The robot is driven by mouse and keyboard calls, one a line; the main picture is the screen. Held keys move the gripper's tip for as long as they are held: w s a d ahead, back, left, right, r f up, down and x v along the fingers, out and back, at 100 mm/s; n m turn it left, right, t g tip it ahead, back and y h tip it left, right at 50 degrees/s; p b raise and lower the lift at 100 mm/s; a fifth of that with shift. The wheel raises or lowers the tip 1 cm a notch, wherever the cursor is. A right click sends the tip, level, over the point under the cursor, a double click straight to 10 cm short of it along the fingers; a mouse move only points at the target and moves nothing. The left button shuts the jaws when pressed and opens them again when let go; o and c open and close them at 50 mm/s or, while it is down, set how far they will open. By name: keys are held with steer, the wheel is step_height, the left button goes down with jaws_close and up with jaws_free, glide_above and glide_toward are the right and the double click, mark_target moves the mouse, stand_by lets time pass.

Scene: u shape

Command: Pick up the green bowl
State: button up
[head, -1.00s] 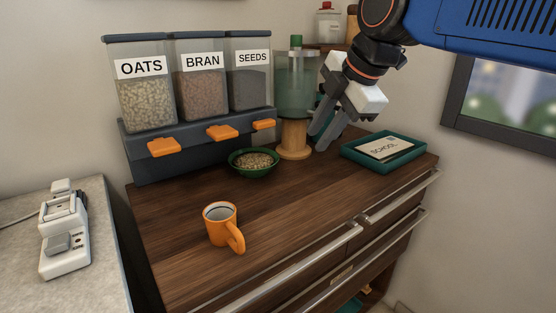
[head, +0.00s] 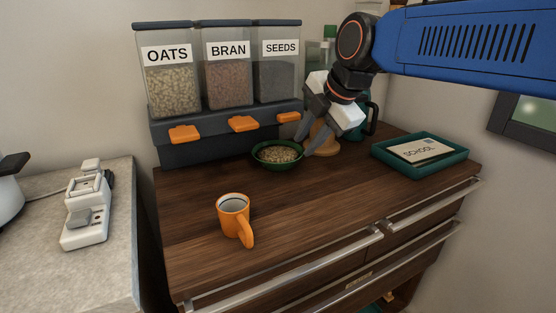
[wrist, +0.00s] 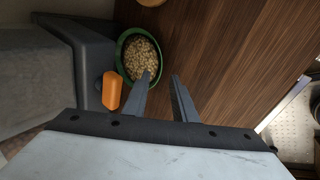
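The green bowl (head: 274,167), filled with pale flakes, stands upright on the wooden cabinet top in front of the dispenser. In the wrist view the bowl (wrist: 120,60) lies beyond and left of the gap between the fingers. My gripper (head: 305,148) is open and empty, just right of the bowl, pointing down and left. In the wrist view my gripper (wrist: 164,76) has its fingers well apart. The left finger's tip overlaps the bowl's near rim; I cannot tell whether they touch.
The dispenser (head: 208,153) with oats, bran and seeds stands behind the bowl, its orange levers close by. An orange mug (head: 232,215) stands in front. A teal tray (head: 445,161) holding a card is at right. A blender stands behind my gripper.

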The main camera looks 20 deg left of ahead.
mark_target(294, 160)
steer(key=shift+x, duration=3.6)
steer(key=shift+c, duration=0.6)
jaws_close()
